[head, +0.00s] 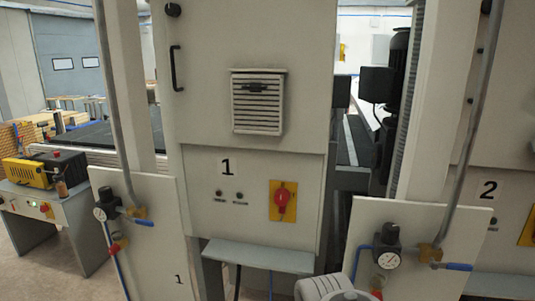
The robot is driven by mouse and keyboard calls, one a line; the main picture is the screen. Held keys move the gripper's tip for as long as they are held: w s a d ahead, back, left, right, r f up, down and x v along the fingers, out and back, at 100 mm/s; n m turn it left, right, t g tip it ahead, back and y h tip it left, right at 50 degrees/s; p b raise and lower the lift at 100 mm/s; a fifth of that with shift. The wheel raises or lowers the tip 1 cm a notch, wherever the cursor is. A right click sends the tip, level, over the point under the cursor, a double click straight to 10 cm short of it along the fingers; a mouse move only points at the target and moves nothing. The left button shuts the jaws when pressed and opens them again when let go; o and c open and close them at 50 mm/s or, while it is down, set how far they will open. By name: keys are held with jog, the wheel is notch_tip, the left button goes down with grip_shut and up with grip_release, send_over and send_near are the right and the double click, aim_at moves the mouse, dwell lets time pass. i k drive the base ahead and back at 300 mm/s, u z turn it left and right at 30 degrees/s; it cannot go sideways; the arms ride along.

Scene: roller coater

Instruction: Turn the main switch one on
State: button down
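The main switch one (282,201) is a red rotary knob on a yellow plate, low on the right of the grey cabinet (205,165) marked 1. Its handle looks roughly upright, but it is too small to read whether it is on or off. Nothing touches it. A pale rounded part of my arm shows at the bottom edge, below and right of the switch. My gripper's fingers are not in view.
A grey ledge (258,257) juts out below the switch. Panels with gauges and blue-handled valves stand left (140,240) and right (425,225) in front. A second cabinet marked 2 (508,135) is at the far right. A yellow machine (30,172) sits on a bench at left.

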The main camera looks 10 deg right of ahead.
aim_at(282, 196)
jog(key=k, duration=1.3)
jog(key=u, duration=0.65)
jog(key=i, duration=0.65)
jog(key=u, duration=0.6)
jog(key=i, duration=1.05)
jog(key=z, duration=0.45)
